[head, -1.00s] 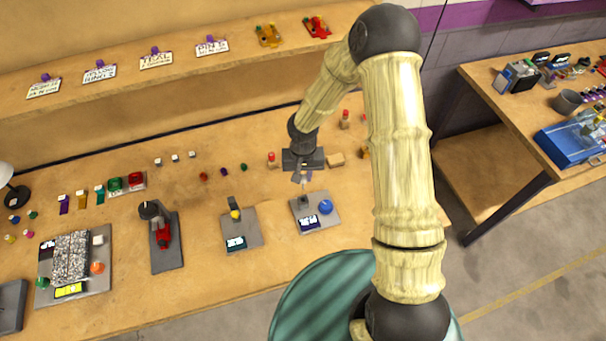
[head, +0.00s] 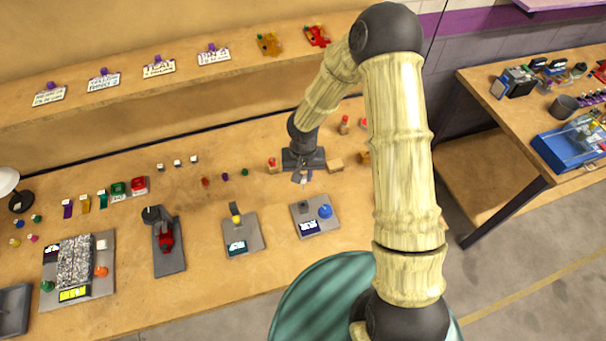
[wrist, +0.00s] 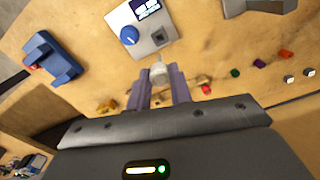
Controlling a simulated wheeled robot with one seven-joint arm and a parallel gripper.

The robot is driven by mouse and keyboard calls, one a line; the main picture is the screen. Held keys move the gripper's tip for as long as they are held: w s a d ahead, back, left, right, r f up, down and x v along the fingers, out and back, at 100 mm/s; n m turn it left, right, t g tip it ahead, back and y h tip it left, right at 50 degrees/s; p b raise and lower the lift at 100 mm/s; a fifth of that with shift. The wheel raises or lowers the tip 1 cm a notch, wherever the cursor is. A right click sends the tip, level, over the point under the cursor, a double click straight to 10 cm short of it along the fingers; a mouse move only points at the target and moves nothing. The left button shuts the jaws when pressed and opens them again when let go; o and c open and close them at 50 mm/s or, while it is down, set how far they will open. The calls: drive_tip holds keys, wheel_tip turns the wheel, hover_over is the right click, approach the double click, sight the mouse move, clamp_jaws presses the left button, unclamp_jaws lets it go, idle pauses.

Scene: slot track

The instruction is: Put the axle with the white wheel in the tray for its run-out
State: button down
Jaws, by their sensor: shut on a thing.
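My gripper (wrist: 160,88) is shut on a small pale white-grey piece (wrist: 158,72), which looks like the axle's wheel. In the head view my gripper (head: 302,177) hangs above the bench, just behind a grey device with a blue knob (head: 325,211). A dark grey tray (head: 13,311) lies at the far left front edge. I cannot tell which one the task's tray is.
A plate with a yellow knob (head: 237,219) and a stand with a red part (head: 167,237) are left of my gripper. A blue block (wrist: 54,60) shows in the wrist view. Small coloured pieces and wooden blocks (head: 335,165) lie behind. A shelf (head: 120,108) runs above.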

drive_tip(key=shift+r, duration=0.45)
drive_tip(key=shift+d, duration=0.1)
drive_tip(key=w+d+f+b, duration=0.1)
drive_tip(key=d+f+b, duration=0.1)
drive_tip(key=d, duration=0.4)
drive_tip(key=w+d+f+b, duration=0.1)
drive_tip(key=d+f+b, duration=0.2)
drive_tip(key=d, duration=0.4)
drive_tip(key=shift+w+d+f+b, duration=0.2)
drive_tip(key=shift+f+b, duration=0.1)
drive_tip(key=shift+f, duration=0.45)
drive_tip(key=shift+f, duration=0.1)
